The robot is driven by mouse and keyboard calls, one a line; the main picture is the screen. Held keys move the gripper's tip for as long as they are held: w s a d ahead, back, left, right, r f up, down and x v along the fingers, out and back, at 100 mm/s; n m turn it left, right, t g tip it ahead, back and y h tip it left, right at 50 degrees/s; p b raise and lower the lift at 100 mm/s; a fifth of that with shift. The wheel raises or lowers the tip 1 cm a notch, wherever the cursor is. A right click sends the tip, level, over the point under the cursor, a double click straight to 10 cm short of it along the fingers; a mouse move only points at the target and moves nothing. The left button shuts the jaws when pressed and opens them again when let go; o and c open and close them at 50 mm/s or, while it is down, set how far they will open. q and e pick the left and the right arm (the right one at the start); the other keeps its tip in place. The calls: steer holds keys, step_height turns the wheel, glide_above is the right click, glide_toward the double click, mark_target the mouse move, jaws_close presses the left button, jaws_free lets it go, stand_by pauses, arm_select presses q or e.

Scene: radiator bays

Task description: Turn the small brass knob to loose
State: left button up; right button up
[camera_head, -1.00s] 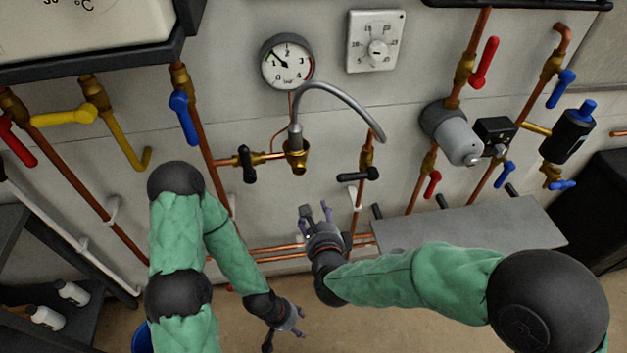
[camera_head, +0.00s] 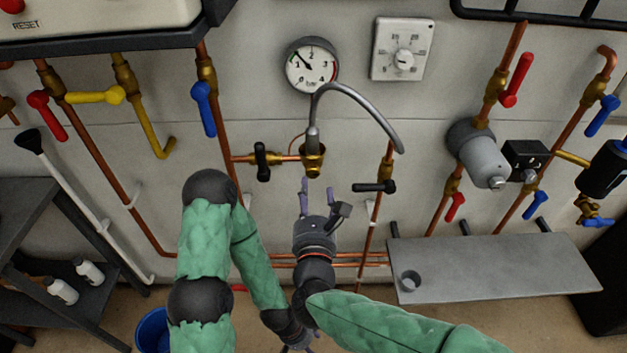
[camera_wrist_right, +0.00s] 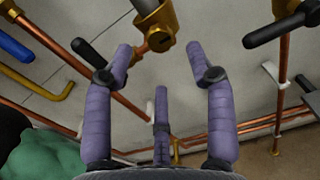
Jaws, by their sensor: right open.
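A brass fitting (camera_head: 313,160) sits on the wall under the grey flexible hose. It also shows in the wrist view (camera_wrist_right: 158,38), with a round brass end facing my fingers. I cannot tell for certain whether this end is the small knob. My right gripper (camera_head: 318,200) is open and empty just below the fitting, its fingers pointing up at the wall. In the wrist view its purple fingers (camera_wrist_right: 160,60) are spread, with the fitting beyond and between the upper tips, apart from them. My left gripper is low in the middle, mostly hidden behind my right arm.
A black lever (camera_head: 262,161) is left of the fitting and another black lever (camera_head: 374,187) is right. A pressure gauge (camera_head: 311,65) hangs above. A grey shelf (camera_head: 490,268) juts out at the right. Copper pipes run down both sides.

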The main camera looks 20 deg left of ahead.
mark_target(313, 174)
steer(key=b+x, duration=0.1)
steer(key=x, duration=0.4)
steer(key=shift+w+a, duration=0.1)
steer(key=shift+w, duration=0.3)
jaws_close()
